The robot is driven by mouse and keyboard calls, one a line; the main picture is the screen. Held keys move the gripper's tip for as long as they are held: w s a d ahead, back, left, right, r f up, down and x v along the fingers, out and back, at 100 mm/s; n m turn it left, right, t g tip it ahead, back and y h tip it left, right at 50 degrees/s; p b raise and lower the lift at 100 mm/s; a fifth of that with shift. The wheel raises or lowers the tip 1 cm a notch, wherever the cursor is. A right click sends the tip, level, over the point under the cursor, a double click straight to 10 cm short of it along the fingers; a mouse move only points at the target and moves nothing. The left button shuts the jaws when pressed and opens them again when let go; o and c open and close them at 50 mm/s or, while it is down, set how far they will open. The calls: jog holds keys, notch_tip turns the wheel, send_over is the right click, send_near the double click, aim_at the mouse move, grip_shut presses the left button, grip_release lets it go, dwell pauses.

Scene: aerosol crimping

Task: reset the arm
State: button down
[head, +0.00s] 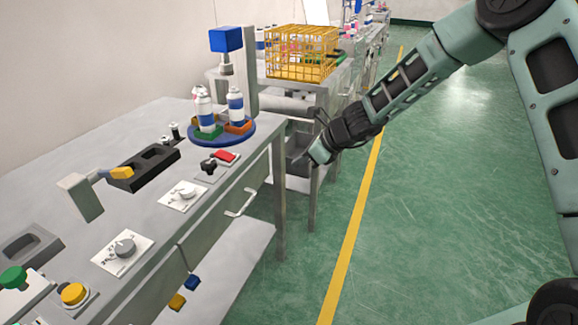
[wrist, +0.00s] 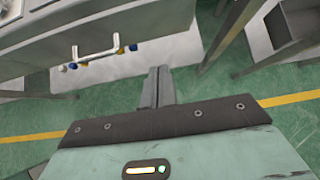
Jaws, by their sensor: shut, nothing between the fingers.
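My arm reaches in from the right in the head view, over the green floor. My gripper (head: 320,152) is at its end, off the right edge of the grey workbench (head: 152,122) and touching nothing. In the wrist view my gripper (wrist: 157,84) shows its fingers together with nothing between them. Below and beyond it in that view are a drawer front with a light handle (wrist: 95,52) and the bench's lower shelf.
On the bench stand a blue turntable (head: 224,141) with several spray cans, a press with a blue block (head: 226,39), dials, and a yellow button (head: 73,294). A yellow wire basket (head: 301,52) sits on a farther table. The floor right of the yellow line is clear.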

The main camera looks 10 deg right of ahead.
jog(key=s+a+r+n+g+p, duration=0.2)
jog(key=s+a+r+n, duration=0.25)
jog(key=s+n, duration=0.2)
jog(key=s+a+r+n+g+h+p, duration=0.1)
jog(key=s+a+r+n+p, duration=0.15)
jog(key=s+r+n, duration=0.4)
jog(key=s+a+r+n+g+p, duration=0.2)
jog(key=s+a+r+n, duration=0.2)
jog(key=s, duration=0.5)
jog(key=s+d+r+n+h+p, duration=0.2)
jog(key=s+d+r+n, duration=0.1)
jog(key=s+n, duration=0.5)
jog(key=s+d+r+n+h+p, duration=0.3)
jog(key=s+n, duration=0.5)
jog(key=s, duration=0.3)
jog(key=shift+d+r+h, duration=0.3)
jog(key=shift+d+r, duration=0.25)
jog(key=shift+r, duration=0.15)
